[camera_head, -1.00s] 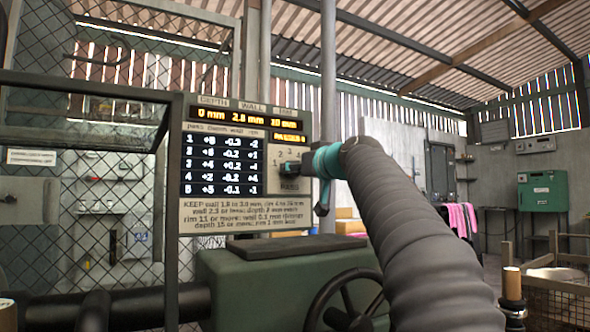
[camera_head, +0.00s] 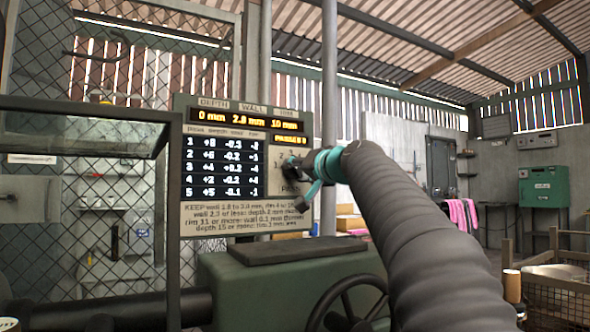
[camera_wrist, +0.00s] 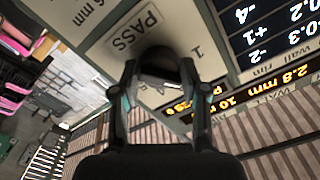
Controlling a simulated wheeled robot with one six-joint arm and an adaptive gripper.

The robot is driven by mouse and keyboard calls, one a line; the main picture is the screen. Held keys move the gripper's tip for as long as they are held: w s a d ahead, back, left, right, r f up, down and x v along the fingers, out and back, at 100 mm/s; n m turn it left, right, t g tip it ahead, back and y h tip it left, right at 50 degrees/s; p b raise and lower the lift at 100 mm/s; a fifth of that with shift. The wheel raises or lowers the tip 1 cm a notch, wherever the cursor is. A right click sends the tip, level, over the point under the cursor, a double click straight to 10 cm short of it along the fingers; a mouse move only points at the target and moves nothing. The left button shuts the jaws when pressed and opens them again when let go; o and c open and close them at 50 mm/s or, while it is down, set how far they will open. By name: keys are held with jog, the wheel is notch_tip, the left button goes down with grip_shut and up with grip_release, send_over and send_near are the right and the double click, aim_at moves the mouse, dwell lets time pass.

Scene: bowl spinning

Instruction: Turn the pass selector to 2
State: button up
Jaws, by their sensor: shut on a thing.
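The pass selector (camera_head: 290,169) is a dark knob on the right side of the grey control panel (camera_head: 300,222). The panel has a PASS label, with small numerals around the knob. My gripper (camera_head: 300,178) is at the knob, tilted. In the wrist view my gripper (camera_wrist: 158,62) has its two fingers closed around the dark knob (camera_wrist: 158,52), which they partly hide. A numeral 1 and the word PASS show beside it there. I cannot tell which number the selector points to.
The panel's amber display (camera_head: 245,121) reads 0 mm, 2.8 mm, 10 mm. A table of numbered rows (camera_head: 223,166) is below it. A green machine housing with a handwheel (camera_head: 350,300) stands below the panel. Wire mesh (camera_head: 90,200) is at left.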

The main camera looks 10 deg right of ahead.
dwell(0.3)
jog(key=o, duration=1.1)
jog(key=shift+o, duration=0.2)
jog(key=shift+s, duration=0.1)
jog(key=v, duration=1.2)
